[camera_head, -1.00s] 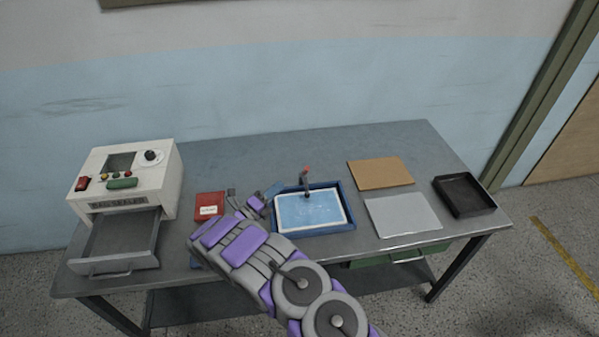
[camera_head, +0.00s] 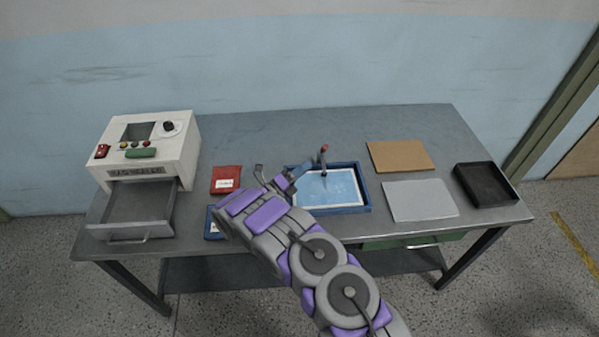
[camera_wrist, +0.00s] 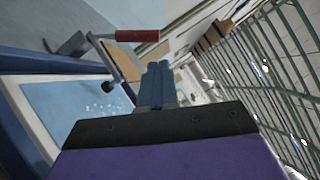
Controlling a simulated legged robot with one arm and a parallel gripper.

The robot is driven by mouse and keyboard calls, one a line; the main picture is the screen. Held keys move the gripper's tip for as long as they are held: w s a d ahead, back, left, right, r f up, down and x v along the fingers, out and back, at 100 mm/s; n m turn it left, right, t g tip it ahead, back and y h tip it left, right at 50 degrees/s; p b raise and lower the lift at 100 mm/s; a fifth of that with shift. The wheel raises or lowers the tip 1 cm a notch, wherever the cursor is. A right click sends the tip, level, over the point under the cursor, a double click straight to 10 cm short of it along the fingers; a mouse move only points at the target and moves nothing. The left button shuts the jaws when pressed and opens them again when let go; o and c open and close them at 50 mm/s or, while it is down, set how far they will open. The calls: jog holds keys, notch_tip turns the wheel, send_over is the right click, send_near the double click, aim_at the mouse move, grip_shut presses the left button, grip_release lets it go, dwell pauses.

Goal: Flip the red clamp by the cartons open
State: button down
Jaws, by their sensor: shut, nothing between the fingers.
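The clamp has a red handle grip (camera_head: 324,148) on a grey metal arm (camera_head: 323,165). It stands at the back edge of a blue-framed tray (camera_head: 367,187) with a light blue sheet (camera_head: 330,188) inside. In the head view the handle looks roughly upright. In the wrist view the red grip (camera_wrist: 137,35) lies across the upper middle, just beyond my fingers, and a black knob (camera_wrist: 107,87) hangs below. My gripper (camera_wrist: 160,70) is shut and empty. In the head view my gripper (camera_head: 304,167) is by the tray's back left, left of the clamp, with no clear contact.
A white sealer machine (camera_head: 155,145) with an open drawer (camera_head: 135,210) stands left. A red packet (camera_head: 226,178), brown board (camera_head: 400,155), grey sheet (camera_head: 420,200) and black tray (camera_head: 487,184) lie on the table. Brown boxes (camera_wrist: 214,35) show far off in the wrist view.

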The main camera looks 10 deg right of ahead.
aim_at(326, 149)
jog(key=b+x, duration=0.1)
jog(key=x, duration=0.5)
jog(key=shift+d+r, duration=0.15)
jog(key=shift+r, duration=0.05)
jog(key=shift+w+r+n+p, duration=0.2)
jog(key=shift+w+n+p, duration=0.1)
jog(key=shift+p, duration=0.1)
